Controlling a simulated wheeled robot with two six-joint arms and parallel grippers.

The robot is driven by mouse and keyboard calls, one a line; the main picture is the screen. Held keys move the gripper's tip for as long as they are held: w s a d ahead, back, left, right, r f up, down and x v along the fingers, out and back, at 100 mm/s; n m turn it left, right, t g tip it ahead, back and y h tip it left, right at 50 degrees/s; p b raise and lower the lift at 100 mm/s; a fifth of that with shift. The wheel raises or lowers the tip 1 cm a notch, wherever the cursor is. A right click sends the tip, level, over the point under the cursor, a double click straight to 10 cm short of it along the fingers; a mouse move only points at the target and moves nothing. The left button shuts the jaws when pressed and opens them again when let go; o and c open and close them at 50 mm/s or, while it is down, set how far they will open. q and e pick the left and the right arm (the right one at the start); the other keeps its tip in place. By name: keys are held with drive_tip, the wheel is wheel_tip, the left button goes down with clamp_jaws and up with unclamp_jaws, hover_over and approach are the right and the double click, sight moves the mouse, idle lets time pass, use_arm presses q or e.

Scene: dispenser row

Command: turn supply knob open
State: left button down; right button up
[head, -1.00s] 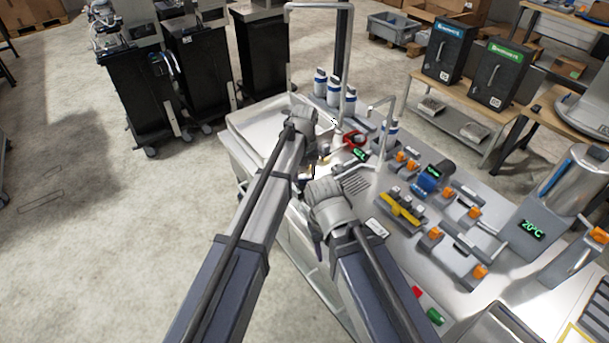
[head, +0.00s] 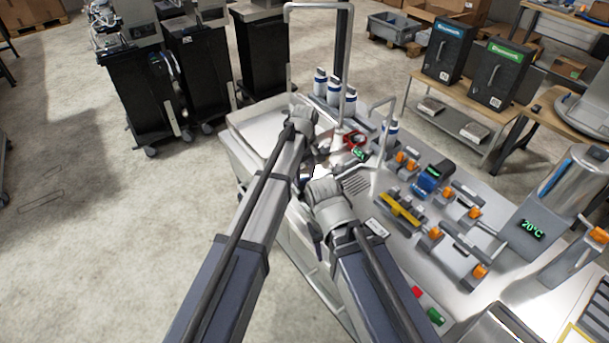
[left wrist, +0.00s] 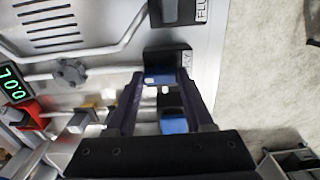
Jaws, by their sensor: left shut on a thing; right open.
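In the left wrist view, my left gripper (left wrist: 160,88) is shut on the supply knob (left wrist: 160,76), a dark block with a blue face between the fingertips. Its label is partly covered; only the last letters show. A second blue part (left wrist: 173,125) shows between the fingers, nearer the palm; I cannot tell what it belongs to. In the head view, my left arm hides the knob and most of the fingers. My right gripper (head: 318,232) is open, low beside the bench's near edge, its fingers mostly hidden by its wrist. I cannot read the knob's turn angle.
A second dark knob (left wrist: 180,10) with a partly visible "FLU" label is close by on the panel. A grey round handwheel (left wrist: 72,73) sits on a pipe. Orange-handled valves (head: 402,156), a red valve wheel (head: 354,140) and upright pipes crowd the bench. Open floor lies left.

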sight(304, 178)
idle(0.4)
use_arm(q)
drive_tip(key=shift+c, duration=1.4)
unclamp_jaws()
wheel_tip(304, 178, up, 8)
drive_tip(key=p, duration=0.8)
drive_tip(key=shift+f, duration=0.15)
drive_tip(key=shift+a, duration=0.1)
